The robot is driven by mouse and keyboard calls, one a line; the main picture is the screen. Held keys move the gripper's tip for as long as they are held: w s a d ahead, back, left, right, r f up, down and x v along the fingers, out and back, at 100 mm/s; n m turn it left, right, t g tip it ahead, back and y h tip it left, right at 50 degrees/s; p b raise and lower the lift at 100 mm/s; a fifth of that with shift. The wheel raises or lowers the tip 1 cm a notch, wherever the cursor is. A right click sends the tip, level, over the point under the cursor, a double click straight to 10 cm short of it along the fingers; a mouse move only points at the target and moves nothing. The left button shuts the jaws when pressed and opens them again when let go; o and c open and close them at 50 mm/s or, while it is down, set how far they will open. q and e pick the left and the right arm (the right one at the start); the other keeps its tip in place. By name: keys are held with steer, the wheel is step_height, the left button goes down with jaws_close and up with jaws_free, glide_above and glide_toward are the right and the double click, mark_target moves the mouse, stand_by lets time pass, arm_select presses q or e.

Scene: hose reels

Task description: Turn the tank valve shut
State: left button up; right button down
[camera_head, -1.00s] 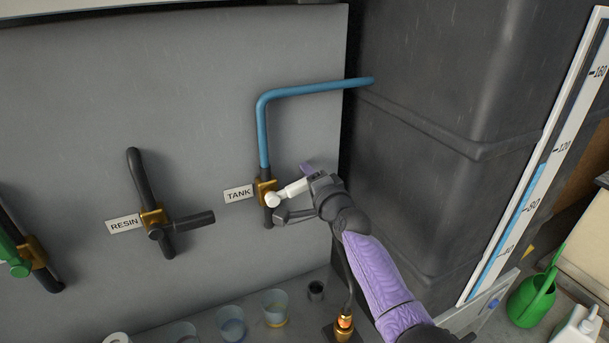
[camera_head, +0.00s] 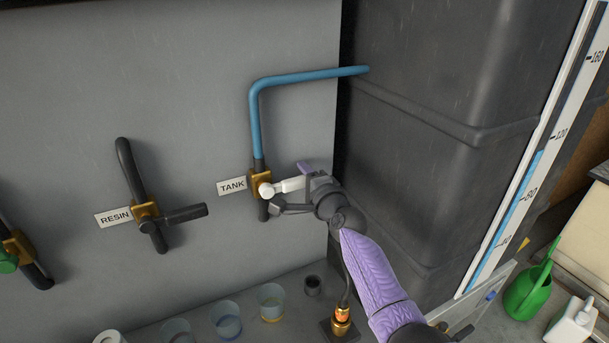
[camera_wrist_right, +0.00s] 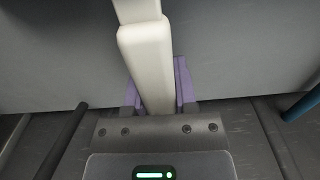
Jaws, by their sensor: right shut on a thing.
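The tank valve has a brass body (camera_head: 259,185) on a grey wall panel, beside a label reading TANK (camera_head: 232,186). A blue pipe (camera_head: 256,125) rises from it, bends right and reaches the dark tank (camera_head: 410,130). Its white lever (camera_head: 284,186) points right, across the line of the pipe and nearly level. My right gripper (camera_head: 309,178) is shut on the lever's outer part. In the right wrist view the pale lever (camera_wrist_right: 148,55) runs between the purple finger pads. The fingers partly hide the lever's end. My left gripper is not in view.
The resin valve (camera_head: 147,214) with its dark lever is to the left, and a green-handled valve (camera_head: 10,255) is at the left edge. Several cups (camera_head: 227,320) stand on the ledge below. A level gauge (camera_head: 530,165) and green watering can (camera_head: 528,292) are at right.

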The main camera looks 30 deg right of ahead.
steer(key=shift+c, duration=2)
jaws_free()
steer(key=shift+f, duration=0.1)
